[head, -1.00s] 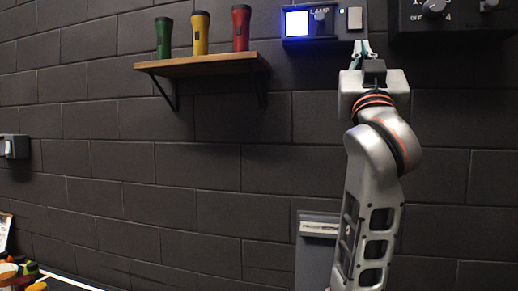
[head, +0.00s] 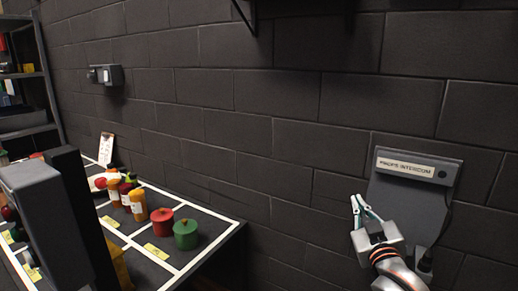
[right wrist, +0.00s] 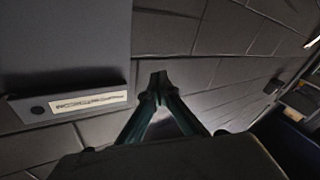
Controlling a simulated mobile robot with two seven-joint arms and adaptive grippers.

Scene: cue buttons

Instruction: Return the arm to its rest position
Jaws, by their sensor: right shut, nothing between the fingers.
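My right gripper (head: 359,203) is low at the right of the head view, in front of the dark brick wall, and its fingers are together with nothing between them. It appears just left of the lower part of the grey props intercom box (head: 415,190); I cannot tell the gap to the wall. In the right wrist view the closed fingertips (right wrist: 158,80) point toward the bare wall, with the intercom (right wrist: 65,60) at the left. My left gripper is not in view.
A dark table (head: 213,222) with white lines holds a red pot (head: 162,222), a green pot (head: 186,234) and orange bottles. A large grey block (head: 40,225) stands at the near left. Shelves (head: 25,100) stand at far left. A switch box (head: 106,75) is on the wall.

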